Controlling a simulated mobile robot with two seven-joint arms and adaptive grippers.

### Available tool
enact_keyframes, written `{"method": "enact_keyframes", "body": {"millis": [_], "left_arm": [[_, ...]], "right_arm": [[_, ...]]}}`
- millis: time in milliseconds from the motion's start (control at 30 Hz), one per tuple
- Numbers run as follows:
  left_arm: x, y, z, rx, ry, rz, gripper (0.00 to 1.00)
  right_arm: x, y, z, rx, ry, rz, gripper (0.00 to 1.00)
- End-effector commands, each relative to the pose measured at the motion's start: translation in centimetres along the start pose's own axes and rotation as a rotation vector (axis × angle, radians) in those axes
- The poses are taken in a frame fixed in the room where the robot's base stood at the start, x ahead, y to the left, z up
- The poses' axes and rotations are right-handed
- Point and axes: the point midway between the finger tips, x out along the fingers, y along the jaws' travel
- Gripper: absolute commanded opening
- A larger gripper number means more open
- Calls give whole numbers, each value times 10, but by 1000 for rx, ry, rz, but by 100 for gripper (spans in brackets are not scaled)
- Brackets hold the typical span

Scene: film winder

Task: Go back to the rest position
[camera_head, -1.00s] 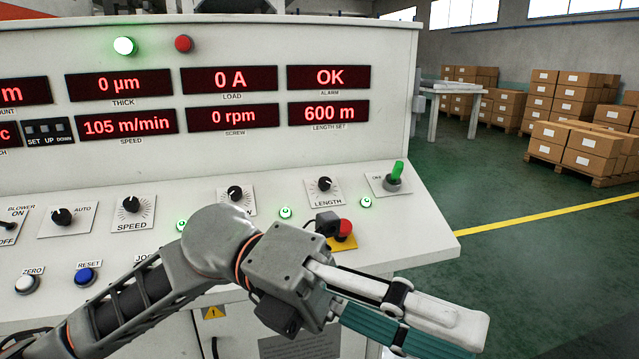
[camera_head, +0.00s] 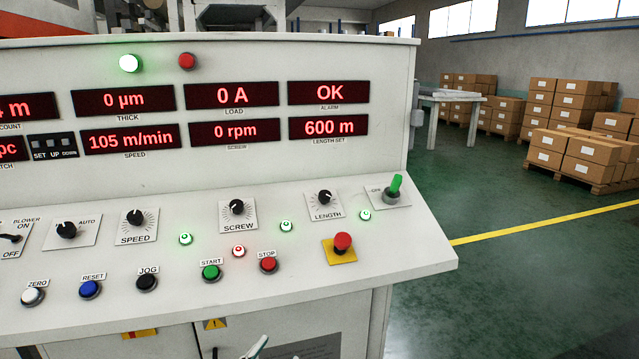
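The winder's control console (camera_head: 240,170) fills the left and middle of the head view. Only a small pale and teal tip of my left gripper (camera_head: 258,347) shows at the bottom edge, low in front of the console's lower panel. It is apart from the buttons and knobs, and the rest of it is cut off by the frame. Nothing is seen held at the tip, and its opening cannot be judged. My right gripper is not in view.
The sloped panel carries knobs, the green START button (camera_head: 211,272), the red STOP button (camera_head: 268,264), a red emergency button (camera_head: 342,243) and a green-handled switch (camera_head: 394,188). Stacked boxes (camera_head: 575,150) and a table (camera_head: 450,98) stand behind. The green floor right of the console is clear.

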Motion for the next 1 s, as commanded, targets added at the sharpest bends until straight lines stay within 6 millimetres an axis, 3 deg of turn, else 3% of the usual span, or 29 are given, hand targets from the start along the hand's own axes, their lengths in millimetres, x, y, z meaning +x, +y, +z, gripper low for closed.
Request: {"method": "enact_keyframes", "body": {"millis": [33,200,333,500,600,700,1000], "left_arm": [[-22,5,31,-36,-94,-9,40],[-99,24,119,-135,-381,-29,40],[-165,41,169,-197,-577,-33,40],[-233,61,205,-256,-754,-31,40],[-255,67,215,-272,-808,-29,40],[-264,70,218,-280,-830,-28,40],[-265,70,219,-279,-832,-27,40]], "right_arm": [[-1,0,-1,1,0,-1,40],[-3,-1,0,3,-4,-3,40],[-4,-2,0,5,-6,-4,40],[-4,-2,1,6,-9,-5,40],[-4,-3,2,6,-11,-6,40],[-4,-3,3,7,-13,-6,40],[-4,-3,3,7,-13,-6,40]]}}
